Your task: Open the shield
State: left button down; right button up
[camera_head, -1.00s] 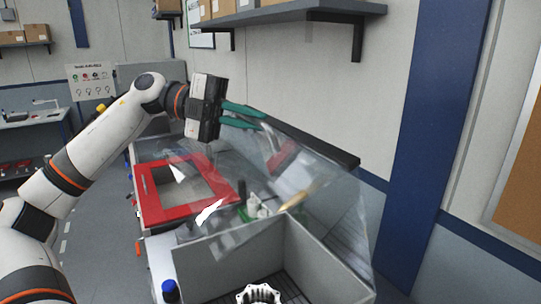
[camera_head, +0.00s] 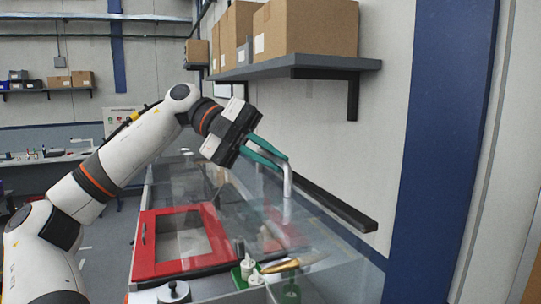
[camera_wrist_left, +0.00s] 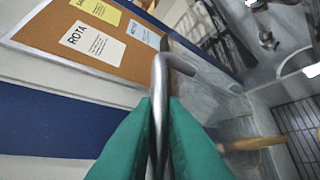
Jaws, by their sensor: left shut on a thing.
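The shield (camera_head: 318,236) is a clear, see-through panel sloping beside the wall, below a dark bar (camera_head: 338,206). Its exact edges are hard to make out. A bent grey metal handle (camera_head: 288,183) stands against the panel. My left gripper (camera_head: 270,158) comes in from the upper left with its green fingers shut on this handle. In the left wrist view the handle (camera_wrist_left: 160,82) runs between the two green fingers (camera_wrist_left: 160,115) and bends to the right above them. My right gripper is out of view.
A red-framed panel (camera_head: 143,262) lies left of the shield. A green holder (camera_head: 240,270) with bottles and a wooden-handled tool (camera_head: 283,266) stand under or behind the clear panel. A wall shelf (camera_head: 290,64) with cardboard boxes (camera_head: 310,28) juts out above my gripper.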

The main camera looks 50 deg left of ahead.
pick_arm(q)
jog(key=c, duration=1.6)
grip_release()
jog(key=shift+f, duration=0.35)
jog(key=shift+o, duration=0.6)
jog(key=shift+w+r, duration=0.1)
jog(key=shift+w, duration=0.15)
jog(key=shift+s+r, duration=0.1)
jog(key=shift+s+a+r, duration=0.1)
jog(key=shift+a, duration=0.15)
jog(key=v, duration=1.1)
jog(key=shift+a+b, duration=0.15)
jog(key=shift+b, duration=0.2)
